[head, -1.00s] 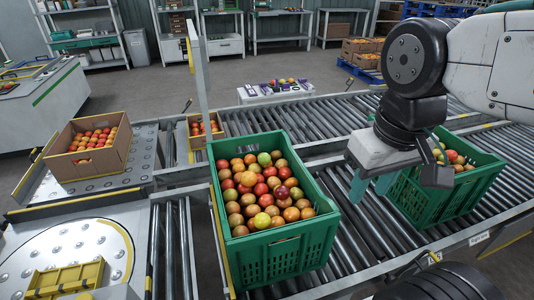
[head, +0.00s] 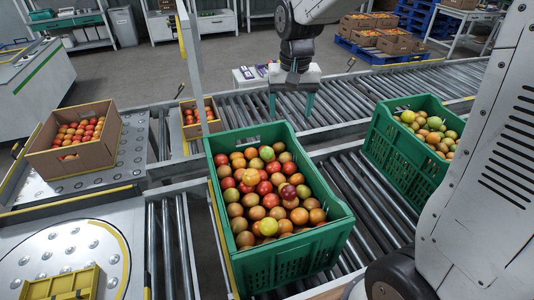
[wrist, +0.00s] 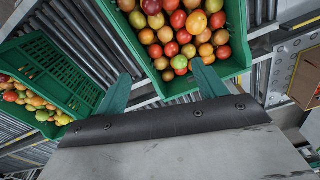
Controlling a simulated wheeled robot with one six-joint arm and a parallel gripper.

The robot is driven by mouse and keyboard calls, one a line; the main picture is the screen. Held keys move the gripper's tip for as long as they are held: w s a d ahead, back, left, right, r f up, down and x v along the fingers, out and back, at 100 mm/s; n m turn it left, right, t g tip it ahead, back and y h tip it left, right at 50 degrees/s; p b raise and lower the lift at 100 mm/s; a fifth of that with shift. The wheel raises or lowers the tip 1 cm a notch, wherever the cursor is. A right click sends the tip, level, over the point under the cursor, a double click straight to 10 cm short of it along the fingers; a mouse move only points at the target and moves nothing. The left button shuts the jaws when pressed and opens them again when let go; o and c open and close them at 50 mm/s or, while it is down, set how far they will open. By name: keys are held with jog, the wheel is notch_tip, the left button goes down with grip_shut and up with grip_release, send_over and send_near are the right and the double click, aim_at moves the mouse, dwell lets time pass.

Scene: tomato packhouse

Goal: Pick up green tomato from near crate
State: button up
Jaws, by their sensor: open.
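The near crate (head: 305,262) is green plastic and full of red, orange and greenish tomatoes. A green tomato (head: 267,153) lies near its far edge in the head view. It also seems to show close to the crate's edge in the wrist view (wrist: 180,62). A second yellow-green tomato (head: 268,226) lies near the crate's front. My gripper (head: 291,105) points down beyond the crate's far edge, with its two green fingers apart and nothing between them. In the wrist view, my gripper (wrist: 160,74) has its fingertips either side of the crate's rim area.
A second green crate (head: 408,165) with greenish and orange tomatoes stands to the right on the rollers. Cardboard boxes of tomatoes (head: 75,160) (head: 190,130) stand at left. A thin upright post (head: 192,70) rises behind the near crate. The far roller conveyor (head: 345,97) is mostly clear.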

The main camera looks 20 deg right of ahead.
jog(key=w+a+f+m, duration=0.1)
jog(key=w+f, duration=0.9)
jog(key=m, duration=0.1)
send_over(267, 149)
jog(key=shift+g, duration=0.3)
jog(key=f, duration=0.9)
jog(key=shift+w+a+f, duration=0.15)
jog(key=shift+w+f, duration=0.2)
jog(key=shift+w, duration=0.05)
jog(key=f, duration=0.6)
jog(key=shift+s, duration=0.3)
jog(key=shift+r, duration=0.1)
jog(key=c, duration=0.8)
